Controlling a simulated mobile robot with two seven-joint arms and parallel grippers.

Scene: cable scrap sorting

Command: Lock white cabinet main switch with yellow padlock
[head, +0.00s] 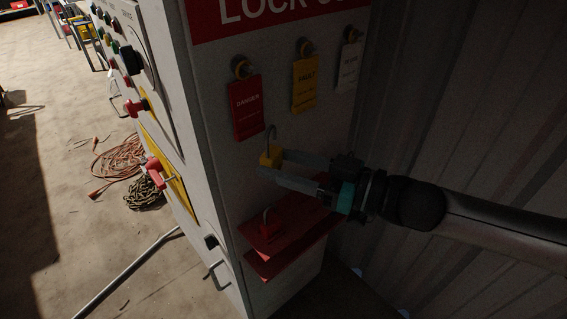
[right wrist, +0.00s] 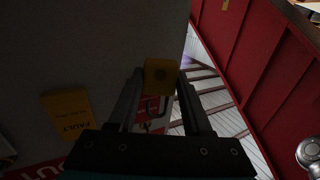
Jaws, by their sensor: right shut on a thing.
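The yellow padlock (head: 270,156) is between the fingertips of my right gripper (head: 268,163), which is shut on it. Its open-looking shackle points up in the head view. The padlock also shows at the fingertips in the right wrist view (right wrist: 161,76). My right gripper holds it in front of the lockout side of the white cabinet (head: 215,130), above a red shelf. On the cabinet's front face, a red switch handle sits on a yellow plate (head: 168,172). I cannot tell for sure which red handle is the main switch. My left gripper is not in view.
A red padlock (head: 268,224) stands on the red shelf (head: 300,232). Red, yellow and white tags (head: 247,107) hang on hooks above. Orange cable (head: 118,158) and a chain (head: 146,192) lie on the floor left of the cabinet. A corrugated wall (head: 460,110) stands at right.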

